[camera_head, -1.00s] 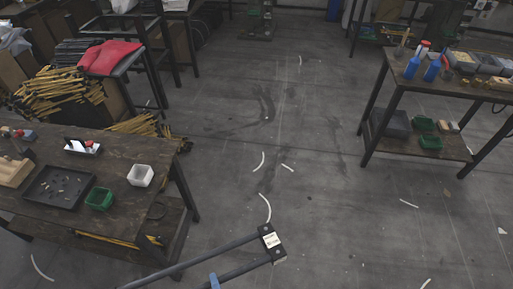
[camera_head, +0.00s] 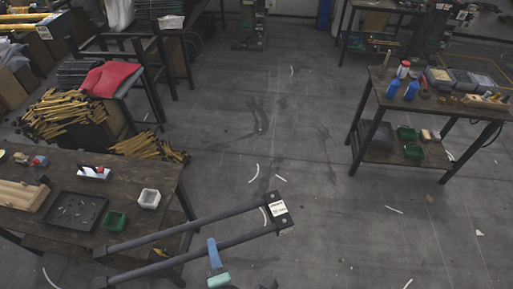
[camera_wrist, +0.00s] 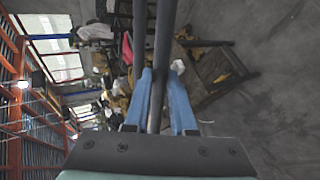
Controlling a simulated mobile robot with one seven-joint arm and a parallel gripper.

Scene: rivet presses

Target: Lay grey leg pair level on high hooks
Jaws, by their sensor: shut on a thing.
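The grey leg pair (camera_head: 168,238) is two long dark bars joined at the right end by a cross-piece with a white label. It hangs over the floor, slanting up to the right in the head view. My gripper (camera_head: 214,250), with blue fingers, is shut on the nearer bar. In the wrist view, the fingers of my gripper (camera_wrist: 163,90) lie on either side of one bar of the leg pair (camera_wrist: 164,40), with the second bar beside it on the left. I cannot make out the high hooks in either view.
A wooden workbench (camera_head: 60,215) with a black tray (camera_head: 75,211), a green bin (camera_head: 115,220) and a white bin (camera_head: 149,198) stands close behind the bars at left. Another bench (camera_head: 440,103) stands at right. The floor (camera_head: 290,130) between them is clear.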

